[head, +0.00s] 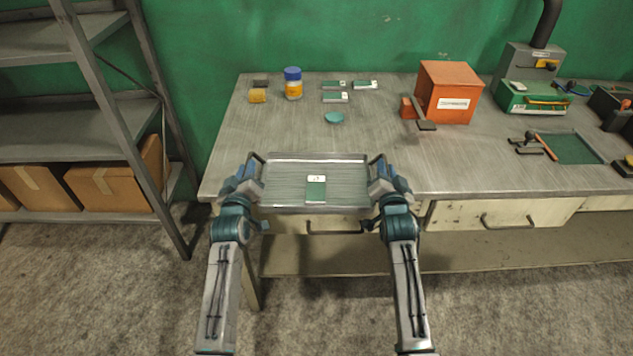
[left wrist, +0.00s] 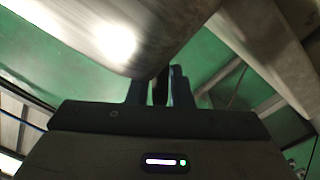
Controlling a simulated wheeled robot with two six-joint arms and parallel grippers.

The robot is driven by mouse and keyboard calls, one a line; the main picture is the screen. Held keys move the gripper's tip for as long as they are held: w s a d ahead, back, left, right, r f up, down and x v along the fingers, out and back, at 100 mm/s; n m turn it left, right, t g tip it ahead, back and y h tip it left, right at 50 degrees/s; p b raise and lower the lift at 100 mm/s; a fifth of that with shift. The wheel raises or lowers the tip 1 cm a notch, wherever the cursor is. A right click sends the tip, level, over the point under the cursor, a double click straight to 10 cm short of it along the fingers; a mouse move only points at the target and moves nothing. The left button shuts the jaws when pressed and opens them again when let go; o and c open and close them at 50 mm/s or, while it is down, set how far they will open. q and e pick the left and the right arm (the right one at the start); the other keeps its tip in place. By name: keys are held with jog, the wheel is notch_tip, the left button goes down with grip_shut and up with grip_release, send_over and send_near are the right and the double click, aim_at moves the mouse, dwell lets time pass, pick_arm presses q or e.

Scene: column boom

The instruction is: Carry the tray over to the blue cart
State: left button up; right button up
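The grey metal tray (head: 285,190) is in the head view, level, overlapping the bench's front edge. I cannot tell whether it touches the bench. A green-and-white packet (head: 316,189) lies on it. My left gripper (head: 257,172) is at the tray's left handle and my right gripper (head: 378,172) at its right handle. In the left wrist view the left fingers (left wrist: 160,90) are close together around a dark bar, seemingly the handle. The right fingers look closed at their handle, though small. The blue cart is not in view.
The bench (head: 235,150) bears a blue-lidded jar (head: 293,84), several small packets (head: 335,97), a teal dish (head: 334,117) and an orange box (head: 447,92). A shelf rack (head: 80,135) with cardboard boxes stands left. Drawers sit under the bench. Bare floor (head: 120,290) lies in front.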

pick_arm(q)
grip_shut()
pick_arm(e)
grip_shut()
pick_arm(q)
jog(key=shift+w+r, duration=0.1)
jog(key=shift+r, duration=0.05)
pick_arm(e)
jog(key=shift+w+r, duration=0.1)
jog(key=shift+r, duration=0.1)
